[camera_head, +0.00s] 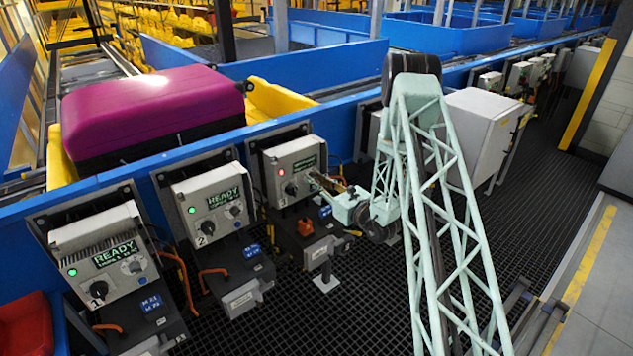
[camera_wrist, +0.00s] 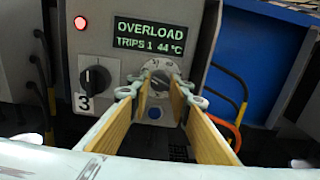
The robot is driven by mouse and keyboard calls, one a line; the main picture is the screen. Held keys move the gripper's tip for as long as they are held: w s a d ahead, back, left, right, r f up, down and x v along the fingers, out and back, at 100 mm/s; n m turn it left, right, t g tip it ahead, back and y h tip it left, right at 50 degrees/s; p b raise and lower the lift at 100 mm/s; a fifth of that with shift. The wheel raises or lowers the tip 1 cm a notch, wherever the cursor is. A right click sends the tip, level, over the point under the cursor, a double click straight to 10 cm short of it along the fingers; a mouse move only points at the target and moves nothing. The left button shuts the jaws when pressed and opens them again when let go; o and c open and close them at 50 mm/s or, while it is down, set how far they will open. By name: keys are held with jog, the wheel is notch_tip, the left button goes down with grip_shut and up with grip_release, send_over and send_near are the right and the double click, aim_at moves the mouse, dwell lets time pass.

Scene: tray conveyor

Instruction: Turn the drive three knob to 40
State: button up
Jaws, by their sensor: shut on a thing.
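The drive three box (camera_head: 285,165) is the third grey drive box from the left in the head view. Its face fills the wrist view, with a green display (camera_wrist: 151,38) reading OVERLOAD, TRIPS 1, 44 °C. The small grey knob (camera_wrist: 159,80) with a dial scale sits below the display's right part. My gripper (camera_wrist: 159,88) has its wood-coloured fingers on both sides of this knob and is shut on it. In the head view my gripper (camera_head: 320,183) reaches the box's right side, covering the knob. The dial reading is too small to tell.
A black selector switch (camera_wrist: 95,79) above the label 3 and a red lit lamp (camera_wrist: 80,23) are left on the panel. A blue button (camera_wrist: 155,113) lies below the knob. Drives one (camera_head: 100,260) and two (camera_head: 210,205) show READY. A purple suitcase (camera_head: 150,110) rests behind.

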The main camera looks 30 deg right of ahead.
jog(key=o, duration=0.8)
jog(key=shift+o, duration=0.2)
jog(key=shift+s, duration=0.1)
jog(key=v, duration=1.2)
